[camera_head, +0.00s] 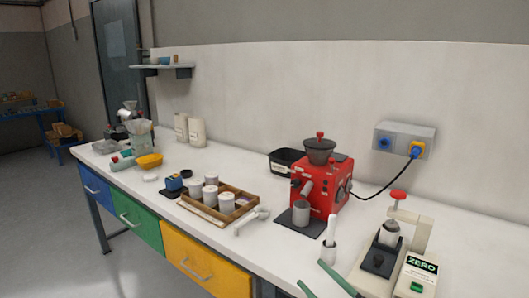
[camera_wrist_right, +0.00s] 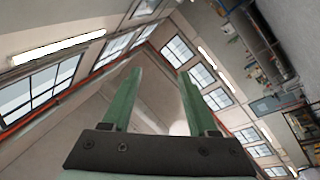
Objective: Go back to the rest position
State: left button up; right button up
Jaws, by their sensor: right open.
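My right gripper (camera_head: 311,273) shows at the bottom edge of the head view as two green fingers, apart from each other, in front of the workbench. In the right wrist view the gripper (camera_wrist_right: 160,72) is open, with nothing between its fingers. That view looks past the fingers at windows, lamps and the upper part of the hall. My left gripper is in neither view.
A long white workbench (camera_head: 150,190) carries a red grinder (camera_head: 322,185), a wooden tray (camera_head: 246,208) with white cups, a yellow bowl (camera_head: 149,161) and a press-like device (camera_head: 424,235) at right. A white-handled tool (camera_head: 331,238) stands close to the right gripper. Floor at left is clear.

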jog(key=s+d+f+m+h+p, duration=0.1)
jog(key=s+d+f+m+h, duration=0.15)
jog(key=f+m+h, duration=0.35)
jog(key=s+d+f+m+h, duration=0.2)
jog(key=s+f+m, duration=0.15)
jog(key=f, duration=0.45)
jog(key=s+d+f+m+g+h+p, duration=0.1)
jog(key=s+f+m+g+h, duration=0.2)
jog(key=s+f, duration=1)
jog(key=s+m+g, duration=0.1)
jog(key=s+g, duration=0.2)
jog(key=s, duration=0.1)
jog(key=shift+s+d+f+g, duration=0.2)
jog(key=shift+f+g, duration=0.2)
